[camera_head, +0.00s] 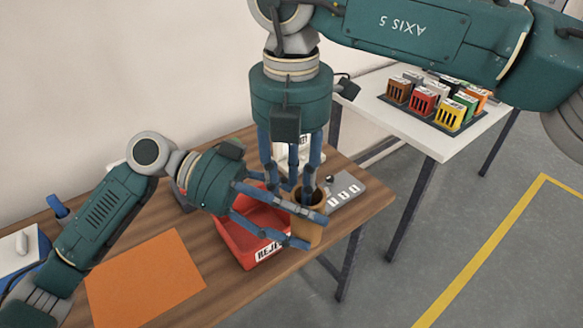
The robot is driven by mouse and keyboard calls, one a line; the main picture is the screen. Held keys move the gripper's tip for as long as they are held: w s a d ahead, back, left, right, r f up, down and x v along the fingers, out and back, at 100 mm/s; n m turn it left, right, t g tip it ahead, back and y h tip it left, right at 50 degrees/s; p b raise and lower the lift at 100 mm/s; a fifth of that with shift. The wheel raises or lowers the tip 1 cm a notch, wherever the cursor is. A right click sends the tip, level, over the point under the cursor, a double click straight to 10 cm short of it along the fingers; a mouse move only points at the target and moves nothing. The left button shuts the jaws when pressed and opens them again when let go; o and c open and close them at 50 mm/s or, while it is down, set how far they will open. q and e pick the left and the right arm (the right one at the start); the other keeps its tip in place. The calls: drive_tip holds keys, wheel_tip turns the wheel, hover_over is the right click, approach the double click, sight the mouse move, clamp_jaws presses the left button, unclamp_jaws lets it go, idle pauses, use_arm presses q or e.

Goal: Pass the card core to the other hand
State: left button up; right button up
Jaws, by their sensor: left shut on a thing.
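The card core (305,228) is a brown, hollow, upright cylinder with its open end up, near the front right of the wooden table. My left gripper (313,232) comes from the left and is shut on it, with its fingers across the core's side. My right gripper (297,194) points down from above, its fingers spread apart at the core's upper rim. The fingers of both grippers hide parts of the core and overlap closely in this view. I cannot tell whether the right fingers touch the core.
A red bin (232,238) with a label stands behind and left of the core. An orange sheet (146,280) lies on the wooden table (222,300). A grey block (347,187) with white marks is right of the core. A white table (425,140) holds several coloured boxes.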

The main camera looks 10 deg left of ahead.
clamp_jaws()
use_arm(q)
drive_tip(key=o, duration=1.2)
